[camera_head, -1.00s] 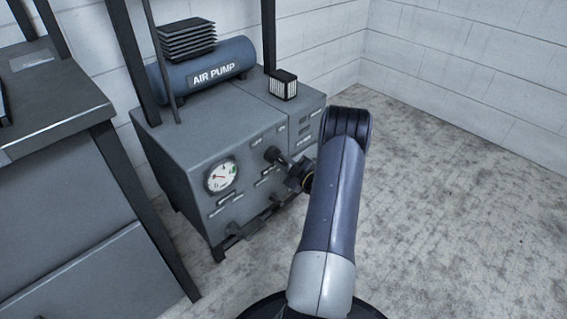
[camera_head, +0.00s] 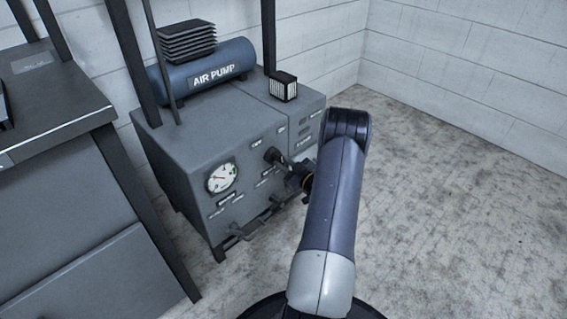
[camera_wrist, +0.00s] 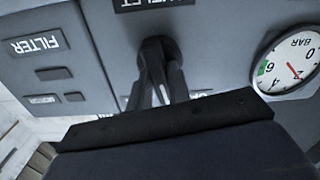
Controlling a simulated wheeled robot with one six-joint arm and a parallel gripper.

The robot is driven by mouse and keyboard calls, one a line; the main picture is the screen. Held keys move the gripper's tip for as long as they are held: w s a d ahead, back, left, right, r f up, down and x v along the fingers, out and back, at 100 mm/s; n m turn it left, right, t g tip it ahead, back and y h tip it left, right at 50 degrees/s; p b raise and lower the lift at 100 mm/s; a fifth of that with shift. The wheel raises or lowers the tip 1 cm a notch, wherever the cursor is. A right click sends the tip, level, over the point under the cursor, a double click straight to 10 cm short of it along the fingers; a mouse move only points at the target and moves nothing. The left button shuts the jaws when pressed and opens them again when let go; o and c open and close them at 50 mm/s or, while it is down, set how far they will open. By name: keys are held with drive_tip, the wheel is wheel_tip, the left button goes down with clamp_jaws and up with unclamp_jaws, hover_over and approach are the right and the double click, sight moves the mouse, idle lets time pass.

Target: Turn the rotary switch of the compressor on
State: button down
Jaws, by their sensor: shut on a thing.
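The compressor (camera_head: 190,150) is a grey cabinet with a blue "AIR PUMP" tank (camera_head: 215,68) on top. Its rotary switch (camera_head: 271,154) is a dark knob on the front panel, right of the round gauge. My gripper (camera_head: 280,161) is at the switch and shut on it; my arm hides part of the panel beside it. In the wrist view, where labels appear upside down, the fingers (camera_wrist: 160,88) close around the dark knob (camera_wrist: 157,50). The knob's exact angle is hidden by the fingers. The gauge (camera_wrist: 290,68) shows a red needle and a green band.
A dark workbench (camera_head: 60,100) stands left of the compressor. Pipes and small handles (camera_head: 238,228) stick out low on the front. A "FILTER" label (camera_wrist: 37,45) shows in the wrist view. The concrete floor (camera_head: 460,200) at right is clear.

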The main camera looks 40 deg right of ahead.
drive_tip(key=m+p, duration=0.1)
drive_tip(key=m, duration=0.3)
drive_tip(key=shift+m, duration=0.4)
drive_tip(key=shift+m+p, duration=0.5)
drive_tip(key=shift+m, duration=1.7)
drive_tip(key=c, duration=1.3)
unclamp_jaws()
drive_tip(key=s+p, duration=0.1)
drive_tip(key=s, duration=0.2)
drive_tip(key=s+p, duration=0.1)
drive_tip(key=s, duration=0.3)
drive_tip(key=s+d, duration=0.1)
drive_tip(key=s, duration=0.2)
drive_tip(key=shift+s+p, duration=0.4)
